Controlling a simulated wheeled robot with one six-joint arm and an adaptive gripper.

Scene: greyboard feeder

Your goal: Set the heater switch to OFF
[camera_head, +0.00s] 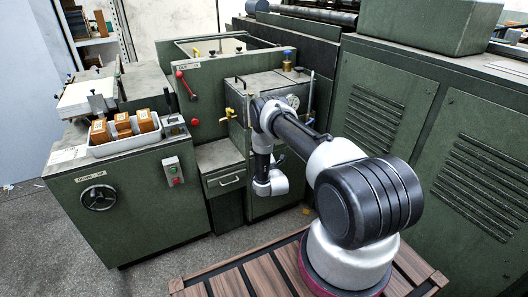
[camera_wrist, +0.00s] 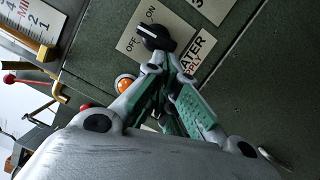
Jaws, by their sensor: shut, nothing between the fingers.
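The heater switch (camera_wrist: 156,38) is a black rotary knob with a white pointer line, on a pale plate in the wrist view. OFF and ON are printed beside it. The white line points toward the upper left, roughly between the two words; I cannot tell the exact setting. A label (camera_wrist: 192,58) partly reading "ATER" and "PPLY" is beside the knob. My gripper (camera_wrist: 170,70) is shut and empty, its tips just below the knob in the picture. I cannot tell whether they touch it. In the head view my arm hides the switch and fingers.
An orange lamp (camera_wrist: 125,83) sits near the fingers. A scale plate (camera_wrist: 35,24) and red-ended levers are at the left of the wrist view. In the head view, green machines surround my arm. A white tray (camera_head: 133,143) of brown blocks stands left; grey floor lies below it.

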